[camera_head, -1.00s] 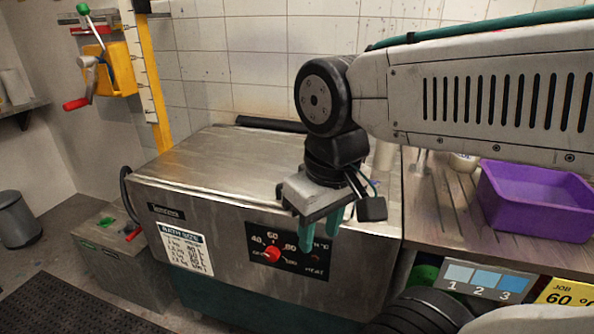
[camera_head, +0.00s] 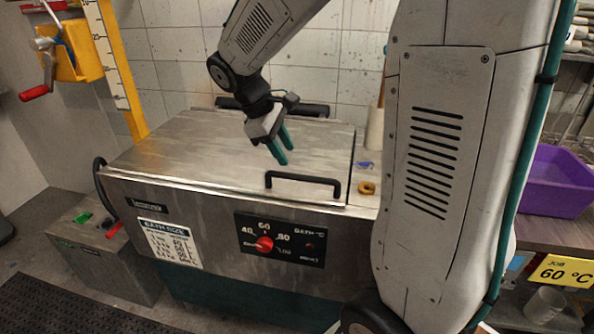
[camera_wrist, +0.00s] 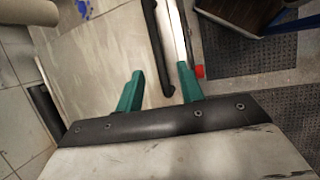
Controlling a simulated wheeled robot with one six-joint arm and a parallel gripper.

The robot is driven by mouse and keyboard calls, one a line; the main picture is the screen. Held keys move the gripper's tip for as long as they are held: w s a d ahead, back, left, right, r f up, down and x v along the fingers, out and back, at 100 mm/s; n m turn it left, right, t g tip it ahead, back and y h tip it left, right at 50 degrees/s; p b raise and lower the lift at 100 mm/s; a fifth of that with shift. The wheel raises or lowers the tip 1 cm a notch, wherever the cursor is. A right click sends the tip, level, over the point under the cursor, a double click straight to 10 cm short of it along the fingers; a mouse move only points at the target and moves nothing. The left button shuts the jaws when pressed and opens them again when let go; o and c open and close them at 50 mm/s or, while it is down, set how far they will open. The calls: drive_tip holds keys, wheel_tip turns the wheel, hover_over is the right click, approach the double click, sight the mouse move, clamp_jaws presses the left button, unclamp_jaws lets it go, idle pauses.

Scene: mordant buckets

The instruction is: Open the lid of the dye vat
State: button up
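The dye vat (camera_head: 200,215) is a steel box with a flat steel lid (camera_head: 200,150), which lies closed. A black bar handle (camera_head: 303,180) stands near the lid's front right edge. My gripper (camera_head: 281,159) is above the lid, just behind and left of the handle, with its green fingers pointing down. The fingers are apart and empty. In the wrist view the gripper (camera_wrist: 159,88) shows the handle (camera_wrist: 155,40) beyond and between its fingertips in the picture, with no visible contact. The lid (camera_wrist: 100,55) fills the area to its left.
A red knob (camera_head: 264,244) sits on the vat's front panel. A small brass-coloured ring (camera_head: 367,188) lies right of the lid. A purple tub (camera_head: 555,180) stands on the right counter. A grey box (camera_head: 95,250) is at the vat's left.

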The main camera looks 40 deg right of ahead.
sight(297, 176)
drive_tip(key=x, duration=0.8)
drive_tip(key=shift+w+d, duration=0.25)
clamp_jaws()
